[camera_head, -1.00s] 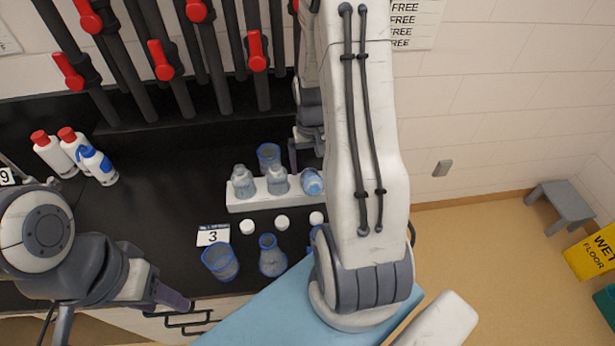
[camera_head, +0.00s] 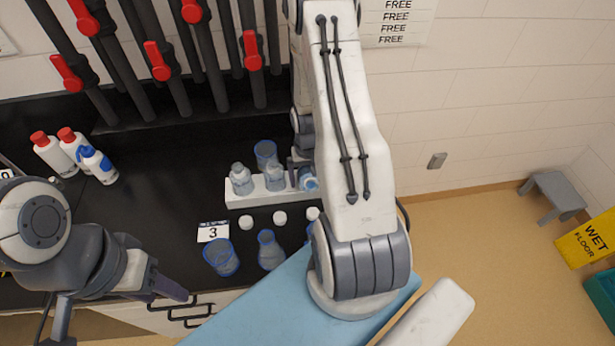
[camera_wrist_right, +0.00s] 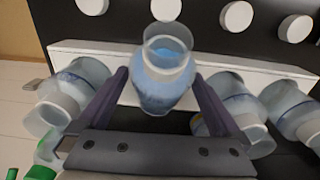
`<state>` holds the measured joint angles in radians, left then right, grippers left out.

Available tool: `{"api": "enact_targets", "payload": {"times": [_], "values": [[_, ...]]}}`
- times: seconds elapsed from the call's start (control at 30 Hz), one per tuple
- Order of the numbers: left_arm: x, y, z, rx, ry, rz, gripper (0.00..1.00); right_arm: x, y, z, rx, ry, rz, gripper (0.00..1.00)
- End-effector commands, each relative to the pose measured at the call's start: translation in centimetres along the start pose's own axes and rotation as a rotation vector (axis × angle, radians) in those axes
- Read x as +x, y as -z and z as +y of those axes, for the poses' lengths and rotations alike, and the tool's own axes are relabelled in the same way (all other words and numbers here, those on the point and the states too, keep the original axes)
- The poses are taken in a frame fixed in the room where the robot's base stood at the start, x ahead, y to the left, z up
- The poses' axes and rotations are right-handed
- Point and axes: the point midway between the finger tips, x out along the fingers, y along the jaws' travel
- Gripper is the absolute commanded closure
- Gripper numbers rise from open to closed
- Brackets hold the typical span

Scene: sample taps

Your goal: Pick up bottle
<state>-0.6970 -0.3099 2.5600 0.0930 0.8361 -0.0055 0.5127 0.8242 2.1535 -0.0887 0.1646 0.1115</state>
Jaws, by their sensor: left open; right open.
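A white rack (camera_head: 232,203) with clear bottles stands on the black counter, left of my right arm in the head view. Two bottles (camera_head: 241,180) (camera_head: 274,178) show plainly there, and a bluish bottle (camera_head: 308,182) is partly covered by my right gripper (camera_head: 300,165). In the right wrist view, a clear bottle with blue inside (camera_wrist_right: 165,85) lies between the two spread fingers of my right gripper (camera_wrist_right: 163,100), with no clear grip on it. More bottles (camera_wrist_right: 75,90) (camera_wrist_right: 240,105) stand on either side. My left gripper (camera_head: 120,312) is open and empty at the counter's front left.
White caps (camera_head: 280,217) lie before the rack. Blue-rimmed beakers (camera_head: 221,257) and a flask (camera_head: 270,250) stand nearer the front, by a "3" card (camera_head: 212,231). Pipes with red taps (camera_head: 158,60) rise behind.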

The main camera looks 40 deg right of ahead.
Motion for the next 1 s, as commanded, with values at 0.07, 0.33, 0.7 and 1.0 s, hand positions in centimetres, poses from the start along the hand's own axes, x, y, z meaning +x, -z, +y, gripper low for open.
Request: {"api": "enact_targets", "payload": {"times": [0.07,0.33,0.7,1.0], "values": [[0.0,0.0,0.0,0.0,0.0,0.0,0.5,0.0,0.0,0.0,0.0,0.0,0.0,0.15],[0.0,0.0,0.0,0.0,0.0,0.0,0.5,-0.1,0.0,-0.1,0.0,0.0,0.001,1.0],[0.3,0.0,0.0,-0.001,0.0,0.0,0.5,-0.8,0.1,0.0,0.001,0.0,0.004,1.0],[1.4,-0.1,-0.1,-0.002,0.0,0.0,0.5,-4.5,0.1,0.1,0.002,0.0,0.006,1.0]]}}
